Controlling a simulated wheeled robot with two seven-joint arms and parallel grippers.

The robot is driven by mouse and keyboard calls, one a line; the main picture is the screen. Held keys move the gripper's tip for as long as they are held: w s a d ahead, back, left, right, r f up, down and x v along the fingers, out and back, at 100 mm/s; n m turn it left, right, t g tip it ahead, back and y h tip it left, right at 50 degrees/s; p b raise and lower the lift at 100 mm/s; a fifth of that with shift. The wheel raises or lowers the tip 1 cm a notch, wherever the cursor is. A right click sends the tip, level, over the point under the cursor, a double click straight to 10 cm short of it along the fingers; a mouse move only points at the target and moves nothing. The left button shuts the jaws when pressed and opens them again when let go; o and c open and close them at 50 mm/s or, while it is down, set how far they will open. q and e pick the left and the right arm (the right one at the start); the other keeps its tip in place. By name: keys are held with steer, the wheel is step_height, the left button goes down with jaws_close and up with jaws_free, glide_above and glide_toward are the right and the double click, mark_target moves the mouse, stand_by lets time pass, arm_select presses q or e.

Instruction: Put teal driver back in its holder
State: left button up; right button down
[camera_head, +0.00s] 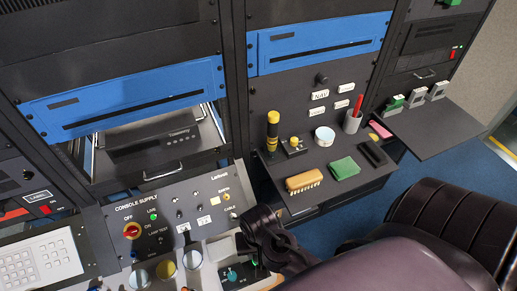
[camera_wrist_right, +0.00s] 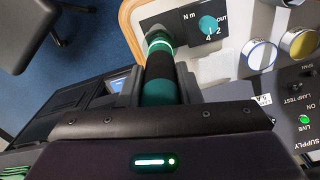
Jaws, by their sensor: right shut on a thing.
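The teal driver (camera_wrist_right: 160,90) has teal and black bands and a bright green ring near its far end. My right gripper (camera_head: 252,247) is shut on the driver, low over the console's front. In the head view a small green part of the driver (camera_head: 254,262) shows below the gripper, beside the teal dial (camera_head: 232,275). I cannot tell whether its end touches the panel, and I cannot make out its holder. My left gripper is out of view.
Round cups (camera_head: 192,259) stand close left of the gripper, below the console supply panel (camera_head: 165,215). A shelf behind holds a brush (camera_head: 304,181), a green block (camera_head: 344,168) and a yellow-black tool (camera_head: 272,130).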

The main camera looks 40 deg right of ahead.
steer(key=shift+f, duration=0.9)
steer(key=c, duration=1)
jaws_free()
steer(key=shift+o, duration=0.2)
step_height(320, 180, up, 8)
steer(key=shift+f+b, duration=0.1)
steer(key=shift+b, duration=0.6)
steer(key=shift+s, duration=0.1)
